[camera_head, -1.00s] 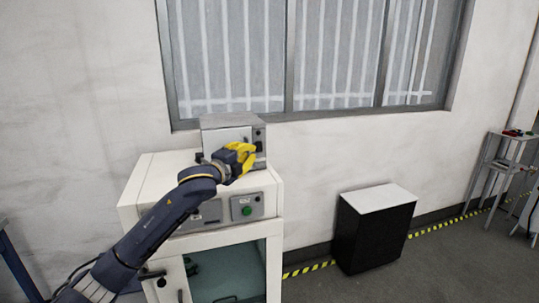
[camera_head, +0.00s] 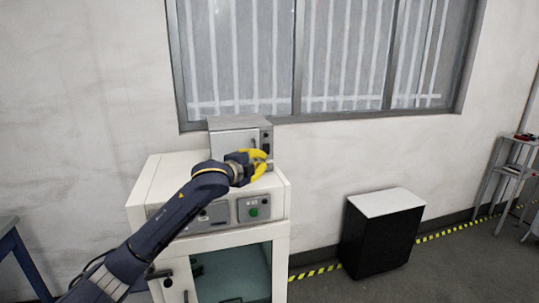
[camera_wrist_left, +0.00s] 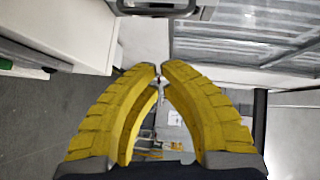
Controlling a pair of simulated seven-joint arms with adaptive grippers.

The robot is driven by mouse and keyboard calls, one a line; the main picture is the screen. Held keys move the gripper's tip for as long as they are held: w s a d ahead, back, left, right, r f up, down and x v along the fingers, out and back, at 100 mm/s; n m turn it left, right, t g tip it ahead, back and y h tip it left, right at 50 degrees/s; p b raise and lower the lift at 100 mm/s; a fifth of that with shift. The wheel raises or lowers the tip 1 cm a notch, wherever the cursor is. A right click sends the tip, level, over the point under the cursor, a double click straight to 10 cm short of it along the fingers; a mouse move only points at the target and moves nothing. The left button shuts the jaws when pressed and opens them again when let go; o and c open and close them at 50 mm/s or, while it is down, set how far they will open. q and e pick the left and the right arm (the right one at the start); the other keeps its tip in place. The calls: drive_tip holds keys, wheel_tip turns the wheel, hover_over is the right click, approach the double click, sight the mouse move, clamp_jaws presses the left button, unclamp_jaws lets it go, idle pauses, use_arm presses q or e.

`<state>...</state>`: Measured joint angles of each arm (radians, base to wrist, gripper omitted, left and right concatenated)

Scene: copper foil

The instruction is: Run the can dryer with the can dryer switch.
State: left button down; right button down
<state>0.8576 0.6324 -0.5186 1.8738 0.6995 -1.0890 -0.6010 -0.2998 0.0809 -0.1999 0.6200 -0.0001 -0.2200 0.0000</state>
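A small grey metal box (camera_head: 233,141) with a dark control strip (camera_head: 266,139) on its right stands on a white cabinet (camera_head: 168,172). The cabinet front has a panel with a green button (camera_head: 253,212). I take the grey box for the can dryer, but no label is readable; which control is its switch I cannot tell. My left gripper (camera_head: 266,163) is in front of the box's lower right, hiding part of it. In the left wrist view its yellow fingers (camera_wrist_left: 159,68) curve together, tips almost touching, nothing visibly held. Contact with the box cannot be told. My right gripper is out of view.
A black bin-like cabinet with a white top (camera_head: 386,201) stands on the floor to the right. A barred window (camera_head: 300,60) is behind. A metal rack (camera_head: 512,170) is at far right, a blue table edge (camera_head: 12,240) at left. Floor between is clear.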

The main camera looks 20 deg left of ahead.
sight(266, 149)
use_arm(q)
drive_tip(key=shift+w+a+x, duration=0.1)
drive_tip(key=shift+a+x, duration=0.35)
drive_tip(key=shift+x, duration=1.5)
drive_tip(key=shift+w+a+x, duration=0.1)
drive_tip(key=shift+a+x, duration=0.3)
drive_tip(key=shift+x, duration=1.6)
drive_tip(key=shift+w+a+x, duration=0.1)
drive_tip(key=shift+a+x, duration=0.35)
drive_tip(key=shift+x, duration=1.5)
drive_tip(key=shift+f, duration=0.2)
drive_tip(key=shift+s, duration=0.1)
